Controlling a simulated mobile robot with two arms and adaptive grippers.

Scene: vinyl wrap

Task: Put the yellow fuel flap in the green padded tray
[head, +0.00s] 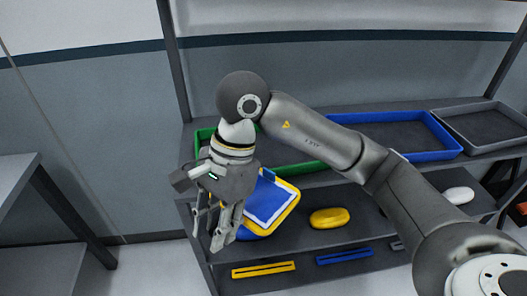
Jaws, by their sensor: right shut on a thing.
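A rounded yellow panel, which looks like the yellow fuel flap (289,207), shows at centre left with blue and white parts over its middle and blue along its lower edge. My right gripper (222,236) points down at its left side and is shut on it; the fingers hide the exact contact. The green padded tray (300,168) is on the upper shelf at the left, largely hidden behind my right arm and gripper. My left gripper is out of view.
A blue tray (442,137) and a grey tray (483,110) stand to the right on the upper shelf. On the shelf below lie a yellow oval piece (330,217) and a white one (458,195). A grey table (14,172) stands at left; floor between is clear.

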